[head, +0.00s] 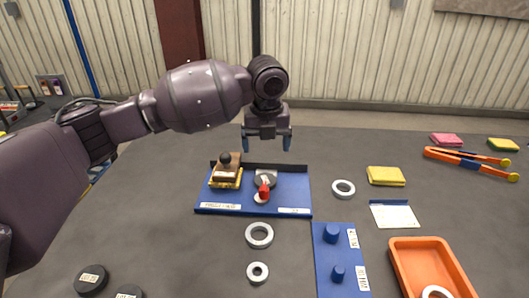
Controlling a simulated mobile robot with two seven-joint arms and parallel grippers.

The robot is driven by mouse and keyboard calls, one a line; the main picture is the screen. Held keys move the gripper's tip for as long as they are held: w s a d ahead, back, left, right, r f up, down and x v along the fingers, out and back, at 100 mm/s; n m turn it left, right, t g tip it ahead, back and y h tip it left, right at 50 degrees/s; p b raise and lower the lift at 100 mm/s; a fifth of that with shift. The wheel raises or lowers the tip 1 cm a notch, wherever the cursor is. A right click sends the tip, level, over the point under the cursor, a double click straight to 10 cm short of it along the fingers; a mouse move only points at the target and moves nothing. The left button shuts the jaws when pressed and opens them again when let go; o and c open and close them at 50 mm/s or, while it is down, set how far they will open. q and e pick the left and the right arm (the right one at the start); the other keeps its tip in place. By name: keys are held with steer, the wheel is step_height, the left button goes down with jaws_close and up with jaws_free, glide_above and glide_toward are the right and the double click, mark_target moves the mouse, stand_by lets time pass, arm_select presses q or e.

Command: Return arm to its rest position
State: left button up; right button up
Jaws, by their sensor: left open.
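My left arm reaches in from the left of the head view. Its gripper (267,139) points down with its two blue fingertips apart, open and empty. It hangs above the back edge of a blue tray (285,194). My right gripper is not in view. On the tray, a wooden block with a dark knob (226,167) sits on a yellow pad at the left. A grey piece (265,177) with a red part (264,189) stands in the tray's middle. The gripper touches none of these.
White rings (259,235) lie around the tray. A blue board with pegs (332,234), an orange tray (433,262), a yellow sponge (386,176) and orange tongs (470,160) are to the right. Black discs (91,280) lie front left. The table's left middle is clear.

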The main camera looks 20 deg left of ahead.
arm_select(q)
steer(key=shift+r, duration=0.2)
stand_by(0.3)
steer(key=shift+r, duration=0.1)
